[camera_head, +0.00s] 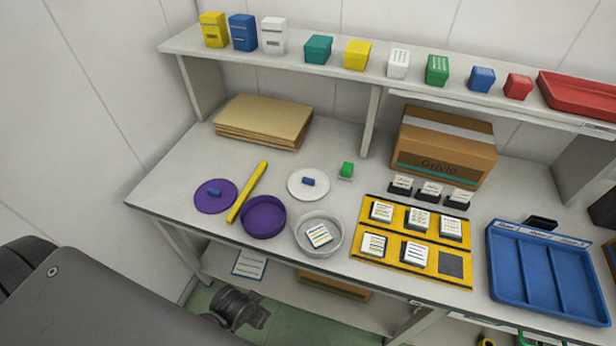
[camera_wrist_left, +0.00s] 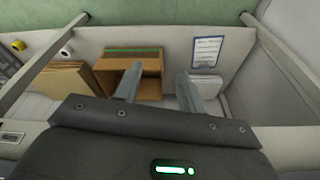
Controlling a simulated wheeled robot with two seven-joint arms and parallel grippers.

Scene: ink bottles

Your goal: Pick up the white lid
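The white lid (camera_head: 296,191) is a flat round disc with a small blue handle (camera_head: 308,181) on top. It lies flat on the table, behind a clear round dish (camera_head: 331,247) and to the right of a yellow bar. Nothing touches the lid from above. My left gripper (camera_wrist_left: 158,82) shows in the left wrist view with its two fingers apart and nothing between them. It faces the lower shelf area, away from the lid; its fingers cannot be made out in the head view. My right gripper is not in view.
Flat cardboard (camera_head: 262,121) is behind. A yellow tray (camera_head: 368,212) and blue tray (camera_head: 541,274) are right. A shelf (camera_head: 300,60) overhangs the back.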

